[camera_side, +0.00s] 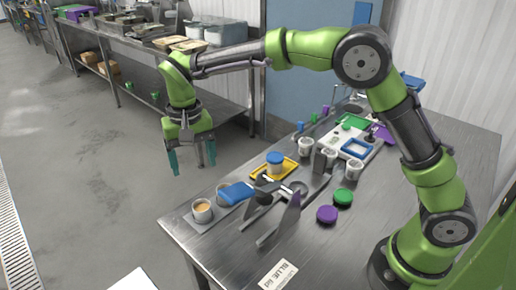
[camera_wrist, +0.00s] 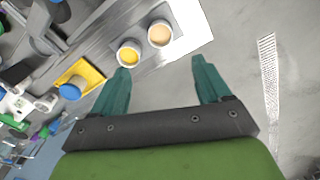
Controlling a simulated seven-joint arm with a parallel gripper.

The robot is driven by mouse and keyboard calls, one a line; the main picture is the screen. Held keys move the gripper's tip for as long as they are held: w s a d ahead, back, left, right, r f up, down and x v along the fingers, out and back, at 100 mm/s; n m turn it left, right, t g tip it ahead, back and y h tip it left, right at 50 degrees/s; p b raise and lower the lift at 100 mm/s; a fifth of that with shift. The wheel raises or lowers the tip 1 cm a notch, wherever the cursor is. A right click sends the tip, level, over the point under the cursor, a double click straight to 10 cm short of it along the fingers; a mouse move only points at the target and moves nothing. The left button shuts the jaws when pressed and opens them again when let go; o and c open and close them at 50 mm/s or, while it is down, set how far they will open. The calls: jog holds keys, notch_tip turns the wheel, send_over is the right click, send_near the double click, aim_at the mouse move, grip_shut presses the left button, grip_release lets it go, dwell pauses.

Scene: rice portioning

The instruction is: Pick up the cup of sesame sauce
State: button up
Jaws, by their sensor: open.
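A white cup with tan sauce (camera_side: 202,211), which looks like the sesame sauce, stands upright on a pale mat at the table's near left corner. In the wrist view the tan cup (camera_wrist: 160,35) is beyond the fingertips, right of a cup with yellow contents (camera_wrist: 128,54). That second cup (camera_side: 223,196) also shows in the side view, partly hidden by a blue object. My gripper (camera_side: 192,158) is open and empty, with teal fingers pointing down, up and left of the cups. In the wrist view my gripper (camera_wrist: 160,68) has nothing between its fingers.
The blue object (camera_side: 238,193) lies close to the cups, beside a metal stand (camera_side: 278,218). A yellow tray (camera_side: 288,170) holds a blue-lidded container (camera_side: 274,160). Purple (camera_side: 327,214) and green (camera_side: 343,197) lids lie to the right. Open floor lies left of the table edge.

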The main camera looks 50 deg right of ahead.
aim_at(201, 205)
notch_tip(201, 205, down, 15)
jog(key=shift+f, duration=0.1)
dwell(0.4)
jog(key=c, duration=1.1)
jog(key=shift+r, duration=0.2)
